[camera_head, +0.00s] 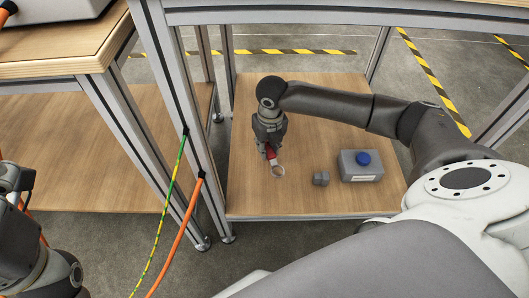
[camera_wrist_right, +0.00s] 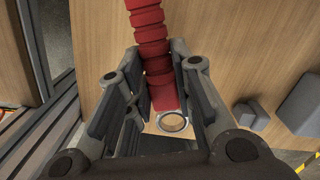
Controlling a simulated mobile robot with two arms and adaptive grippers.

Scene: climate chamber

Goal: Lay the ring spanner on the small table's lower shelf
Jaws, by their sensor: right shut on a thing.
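The ring spanner has a red ribbed handle (camera_wrist_right: 152,45) and a metal ring end (camera_wrist_right: 173,122); in the head view its ring (camera_head: 278,171) shows just below my right gripper (camera_head: 270,148). My right gripper is shut on the spanner, with the red handle between its fingers, as the right wrist view shows (camera_wrist_right: 160,100). The small table's lower shelf (camera_head: 320,105) is a wooden board beneath the gripper. I cannot tell whether the spanner touches it. My left gripper (camera_head: 14,182) shows only partly at the left edge, its fingers unclear.
A grey box with a blue cap (camera_head: 360,166) and a small grey block (camera_head: 321,178) stand on the shelf, right of the spanner. The table's metal legs (camera_head: 165,110) and hanging cables (camera_head: 178,220) are at left. The shelf's back and left parts are clear.

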